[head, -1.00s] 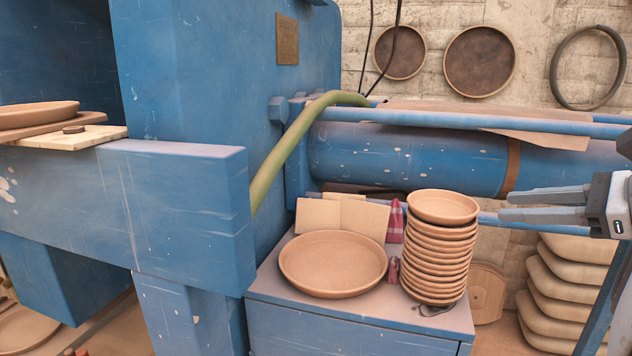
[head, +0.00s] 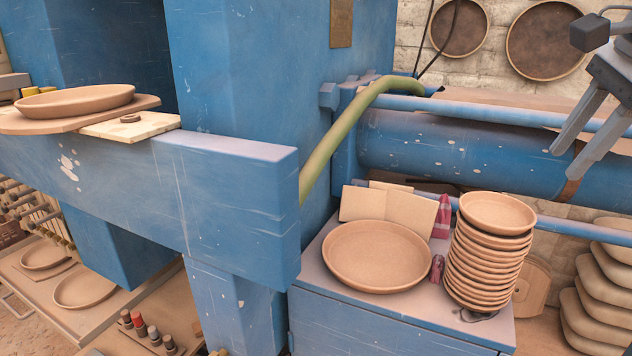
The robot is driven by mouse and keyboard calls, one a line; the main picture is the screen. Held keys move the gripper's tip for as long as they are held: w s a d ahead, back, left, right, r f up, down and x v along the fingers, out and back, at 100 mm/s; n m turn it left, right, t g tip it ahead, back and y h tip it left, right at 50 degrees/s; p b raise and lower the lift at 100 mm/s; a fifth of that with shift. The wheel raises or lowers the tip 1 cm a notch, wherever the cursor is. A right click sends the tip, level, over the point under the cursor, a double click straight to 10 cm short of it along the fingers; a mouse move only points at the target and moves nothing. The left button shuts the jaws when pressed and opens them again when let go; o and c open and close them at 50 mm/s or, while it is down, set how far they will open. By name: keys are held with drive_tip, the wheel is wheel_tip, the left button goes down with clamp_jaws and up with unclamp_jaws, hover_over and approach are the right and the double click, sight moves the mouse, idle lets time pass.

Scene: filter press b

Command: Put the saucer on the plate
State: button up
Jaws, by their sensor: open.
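A tall stack of small terracotta saucers (head: 487,275) stands on the right of a blue cabinet top. Its top saucer (head: 497,212) is uncovered and looks empty. A wide, shallow terracotta plate (head: 376,257) lies empty on the same top, left of the stack. Another wide plate (head: 78,102) rests on a board on the blue beam at the left. My gripper (head: 568,164) is at the upper right, above and to the right of the stack. Its two fingers are apart, point down-left and hold nothing.
A blue cylinder (head: 455,146) and rods run behind and above the stack. The blue beam (head: 232,205) juts out left of the cabinet. Pale stacked sacks (head: 598,310) stand at right.

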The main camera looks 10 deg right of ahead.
drive_tip(key=r, duration=0.1)
approach(510, 239)
drive_tip(key=shift+h, duration=0.4)
drive_tip(key=x, duration=0.4)
drive_tip(key=w+x, duration=0.1)
drive_tip(key=x, duration=0.2)
drive_tip(key=shift+a+r+b, duration=0.25)
drive_tip(key=shift+b, duration=0.15)
clamp_jaws()
idle(0.8)
